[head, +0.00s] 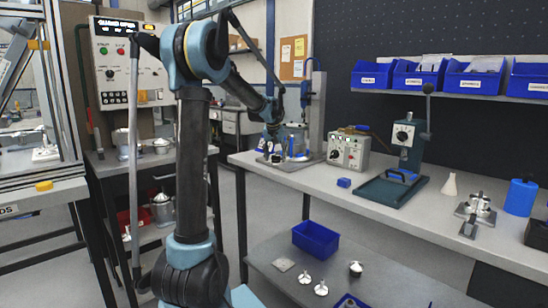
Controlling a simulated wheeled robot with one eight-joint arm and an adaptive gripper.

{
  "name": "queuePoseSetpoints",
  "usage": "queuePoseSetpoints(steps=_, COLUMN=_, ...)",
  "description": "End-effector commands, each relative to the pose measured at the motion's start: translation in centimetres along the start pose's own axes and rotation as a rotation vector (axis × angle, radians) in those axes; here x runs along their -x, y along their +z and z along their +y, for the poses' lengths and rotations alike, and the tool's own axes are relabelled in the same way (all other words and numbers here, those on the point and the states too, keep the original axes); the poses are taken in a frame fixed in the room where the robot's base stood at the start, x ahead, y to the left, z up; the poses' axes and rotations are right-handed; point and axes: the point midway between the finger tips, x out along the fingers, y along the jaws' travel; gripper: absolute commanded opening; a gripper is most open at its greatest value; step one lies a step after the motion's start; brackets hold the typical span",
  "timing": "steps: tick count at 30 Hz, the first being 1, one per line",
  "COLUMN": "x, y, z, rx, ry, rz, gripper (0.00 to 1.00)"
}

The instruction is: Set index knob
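My gripper (274,155) is at the left end of the workbench, close to a fixture with a blue upright part (296,142). The gripper is small and dark here, so I cannot tell whether its fingers are open or touch anything. A beige control box (348,150) with a dial and several small knobs stands right of the fixture, apart from my gripper. I cannot make out for certain which part is the index knob. Part of the fixture is hidden behind my gripper and wrist.
The workbench (440,215) also bears a green press (405,150) with a raised lever, a small blue block (344,183), a white cone (449,185), a metal housing (477,208) and a blue bottle (520,197). Blue bins (470,80) line the shelf above. A blue tray (315,238) sits below.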

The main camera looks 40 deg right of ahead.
Motion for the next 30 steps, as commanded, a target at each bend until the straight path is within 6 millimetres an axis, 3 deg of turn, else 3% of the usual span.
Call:
queuePoseSetpoints(steps=1, x=0.01, y=0.00, z=0.00, rx=0.000, ry=0.000, rz=0.000, gripper=0.41)
queuePoseSetpoints(steps=5, x=0.02, y=0.00, z=0.00, rx=0.000, ry=0.000, rz=0.000, gripper=0.13)
queuePoseSetpoints(steps=30, x=0.01, y=-0.03, z=-0.41, rx=-0.224, ry=0.090, rz=0.000, gripper=0.13)
